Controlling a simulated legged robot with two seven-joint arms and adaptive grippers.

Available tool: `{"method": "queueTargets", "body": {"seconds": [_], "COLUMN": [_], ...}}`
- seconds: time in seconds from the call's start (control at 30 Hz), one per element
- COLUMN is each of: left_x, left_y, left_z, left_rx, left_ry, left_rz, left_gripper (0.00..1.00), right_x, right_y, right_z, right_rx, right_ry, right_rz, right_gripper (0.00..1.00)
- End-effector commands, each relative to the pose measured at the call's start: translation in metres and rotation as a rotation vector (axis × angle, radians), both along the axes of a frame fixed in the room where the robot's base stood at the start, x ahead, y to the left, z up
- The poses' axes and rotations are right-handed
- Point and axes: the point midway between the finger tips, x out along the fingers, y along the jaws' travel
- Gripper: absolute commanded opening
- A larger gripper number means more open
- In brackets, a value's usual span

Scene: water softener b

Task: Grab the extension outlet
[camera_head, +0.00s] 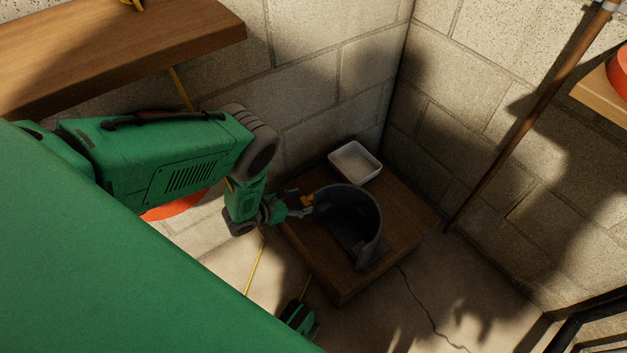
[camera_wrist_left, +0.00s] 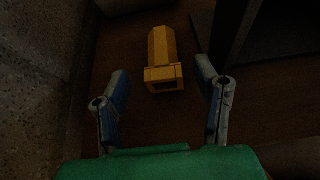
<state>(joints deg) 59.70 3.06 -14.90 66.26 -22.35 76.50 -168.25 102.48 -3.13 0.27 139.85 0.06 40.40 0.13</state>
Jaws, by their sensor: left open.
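The extension outlet, a yellow block with a narrower body and a wider boxy end, lies on a brown wooden surface in the left wrist view (camera_wrist_left: 162,58). In the head view only a small orange-yellow part of it (camera_head: 307,200) shows beside the dark curved container. My left gripper (camera_head: 298,206) is at the left part of the low wooden platform, close to the outlet. In the left wrist view its two fingers (camera_wrist_left: 162,82) are spread apart, with the outlet's boxy end between and just beyond the tips. No contact is visible. My right gripper is not visible.
A dark, open curved container (camera_head: 365,225) stands on the low wooden platform (camera_head: 405,205), right of my left gripper. A white tray (camera_head: 355,162) sits behind. Block walls enclose the corner. A brown pipe (camera_head: 530,125) runs down the right wall. A wooden shelf (camera_head: 130,45) is upper left.

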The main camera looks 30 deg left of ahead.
Motion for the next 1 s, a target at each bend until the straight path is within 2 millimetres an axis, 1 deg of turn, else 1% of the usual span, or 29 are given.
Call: {"method": "queueTargets", "body": {"seconds": [0.33, 0.47, 0.67, 0.7, 0.77, 0.8, 0.83, 1.0], "left_x": [0.035, 0.042, 0.042, 0.042, 0.042, 0.042, 0.042, 0.042], "left_y": [-0.017, -0.019, -0.019, -0.019, -0.019, -0.019, -0.019, -0.02], "left_z": [-0.022, -0.025, -0.025, -0.025, -0.025, -0.025, -0.025, -0.024], "left_rx": [0.009, 0.007, 0.002, 0.002, 0.003, 0.004, 0.005, 0.006], "left_ry": [-0.002, -0.001, 0.0, 0.0, 0.0, 0.0, 0.001, 0.002], "left_rz": [0.0, -0.001, -0.001, -0.001, -0.001, -0.001, -0.001, -0.001], "left_gripper": [0.56, 0.56, 0.56, 0.49, 0.28, 0.14, 0.03, 0.02], "right_x": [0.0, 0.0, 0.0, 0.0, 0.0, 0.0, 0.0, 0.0], "right_y": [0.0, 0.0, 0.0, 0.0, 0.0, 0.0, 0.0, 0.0], "right_z": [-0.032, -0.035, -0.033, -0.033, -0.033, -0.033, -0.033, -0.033], "right_rx": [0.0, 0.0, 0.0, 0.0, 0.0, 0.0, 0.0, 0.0], "right_ry": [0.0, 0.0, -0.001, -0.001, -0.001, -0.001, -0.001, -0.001], "right_rz": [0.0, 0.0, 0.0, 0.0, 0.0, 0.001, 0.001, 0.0], "right_gripper": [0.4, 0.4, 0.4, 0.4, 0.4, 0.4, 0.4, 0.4]}}
